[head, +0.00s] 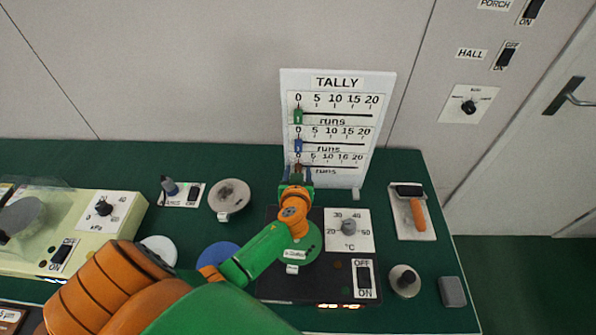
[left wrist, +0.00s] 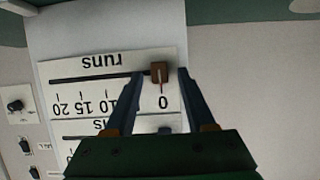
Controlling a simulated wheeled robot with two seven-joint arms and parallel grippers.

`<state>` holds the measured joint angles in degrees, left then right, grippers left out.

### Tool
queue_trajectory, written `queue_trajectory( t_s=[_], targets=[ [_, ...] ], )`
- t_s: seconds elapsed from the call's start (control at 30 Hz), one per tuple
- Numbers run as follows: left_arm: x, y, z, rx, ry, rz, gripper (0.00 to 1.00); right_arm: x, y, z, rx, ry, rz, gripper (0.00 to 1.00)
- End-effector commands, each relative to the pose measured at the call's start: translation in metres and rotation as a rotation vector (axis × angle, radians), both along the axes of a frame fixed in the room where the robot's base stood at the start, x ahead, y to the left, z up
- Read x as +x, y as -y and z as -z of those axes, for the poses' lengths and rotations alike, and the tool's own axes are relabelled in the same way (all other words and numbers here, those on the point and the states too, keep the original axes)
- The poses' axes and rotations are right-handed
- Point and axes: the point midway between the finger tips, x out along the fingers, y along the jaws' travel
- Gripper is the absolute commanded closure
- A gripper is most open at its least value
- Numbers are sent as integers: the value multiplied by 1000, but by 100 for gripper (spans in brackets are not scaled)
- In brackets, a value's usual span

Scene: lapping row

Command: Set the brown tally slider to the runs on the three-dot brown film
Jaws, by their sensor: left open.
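The white tally board (head: 328,180) stands upright at the back of the green bench, with three runs scales from 0 to 20. The brown tally slider (head: 298,167) is on the lowest scale. In the left wrist view the scale is upside down and the brown slider (left wrist: 160,72) sits at 0. My left gripper (left wrist: 159,78) is open, its fingers on either side of the slider with gaps visible. It also shows in the head view (head: 297,179) in front of the board. I cannot make out a three-dot brown film. My right gripper is not in view.
The green slider (head: 298,117) and blue slider (head: 298,145) both sit at 0 above. A dark plate unit with a °C dial (head: 348,227) lies below my left arm. A grey disc (head: 230,194) is left of the board, and an orange-handled tool (head: 418,213) is right.

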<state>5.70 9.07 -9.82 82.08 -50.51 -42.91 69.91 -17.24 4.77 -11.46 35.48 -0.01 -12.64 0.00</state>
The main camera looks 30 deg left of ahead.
Motion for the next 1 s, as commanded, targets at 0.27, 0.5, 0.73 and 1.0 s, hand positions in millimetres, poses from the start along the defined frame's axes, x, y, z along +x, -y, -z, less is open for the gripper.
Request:
queue_trajectory(
  t_s=[0.27, 0.5, 0.73, 1.0],
  targets=[
    [0, 0, 0, 0, 0, 0, 94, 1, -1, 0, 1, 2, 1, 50],
    [0, 0, 0, -1, -1, 0, 100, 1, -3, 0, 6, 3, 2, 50],
    [0, 0, 0, -1, -1, 0, 100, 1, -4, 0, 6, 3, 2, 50],
    [0, 0, 0, -1, -1, 0, 100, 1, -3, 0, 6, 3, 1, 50]
  ],
)
